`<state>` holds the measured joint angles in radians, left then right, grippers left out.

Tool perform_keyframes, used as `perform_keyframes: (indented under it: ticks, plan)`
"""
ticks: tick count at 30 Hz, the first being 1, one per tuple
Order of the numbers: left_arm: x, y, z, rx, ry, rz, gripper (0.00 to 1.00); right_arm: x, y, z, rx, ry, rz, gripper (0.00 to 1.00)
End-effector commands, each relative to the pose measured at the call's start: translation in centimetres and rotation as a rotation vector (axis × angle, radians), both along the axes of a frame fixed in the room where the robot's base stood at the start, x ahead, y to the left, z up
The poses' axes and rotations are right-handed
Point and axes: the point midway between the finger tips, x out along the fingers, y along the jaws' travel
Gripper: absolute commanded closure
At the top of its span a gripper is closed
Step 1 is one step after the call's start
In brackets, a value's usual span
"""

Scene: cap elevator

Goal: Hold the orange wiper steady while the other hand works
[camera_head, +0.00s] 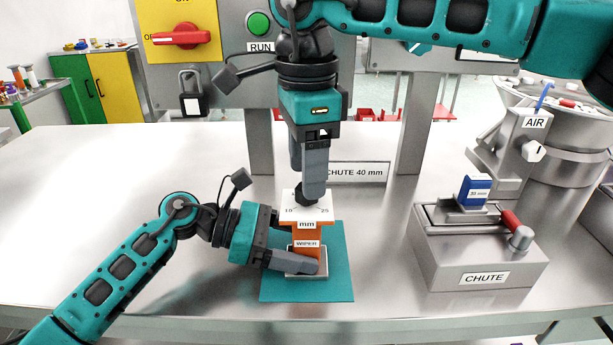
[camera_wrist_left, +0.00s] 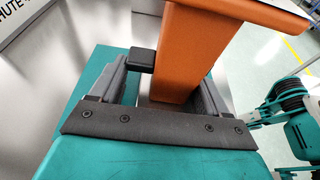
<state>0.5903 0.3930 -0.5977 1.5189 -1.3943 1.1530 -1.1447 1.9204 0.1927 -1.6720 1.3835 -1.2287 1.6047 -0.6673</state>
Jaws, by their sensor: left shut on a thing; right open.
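The orange wiper (camera_head: 308,234) stands upright on a grey base on the teal mat (camera_head: 337,284).
A grey chute unit (camera_head: 480,251) with a blue block (camera_head: 475,188) and a red-tipped handle stands at the right. A "CHUTE 40 mm" sign (camera_head: 359,173) and a control panel with a red switch (camera_head: 178,36) are behind. The table's left side is clear.

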Motion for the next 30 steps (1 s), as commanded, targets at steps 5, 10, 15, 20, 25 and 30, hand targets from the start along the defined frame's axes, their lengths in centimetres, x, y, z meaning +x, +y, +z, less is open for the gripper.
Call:
perform_keyframes:
  ticks: [5,10,15,20,25,30]
  plan:
    - [0.0,0.0,0.1,-0.002,-0.001,0.001,0.41,0.0,0.0,-1.9,0.001,0.001,0.0,0.41]
    - [0.0,0.0,0.1,-0.002,-0.001,0.001,0.41,0.0,0.0,-2.3,0.001,0.0,-0.001,0.41]
    - [0.0,0.0,0.1,-0.002,-0.001,0.001,0.41,0.0,0.0,-2.3,0.001,0.0,-0.001,0.41]
    - [0.0,0.0,0.1,-0.001,-0.001,0.001,0.41,0.0,0.0,-2.3,0.001,0.0,-0.001,0.54]
    - [0.0,0.0,0.1,-0.001,-0.001,0.001,0.41,0.0,0.0,-2.3,0.001,0.0,-0.001,0.7]
    - [0.0,0.0,0.1,-0.001,-0.001,0.001,0.41,0.0,0.0,-2.3,0.001,0.0,-0.001,0.87]
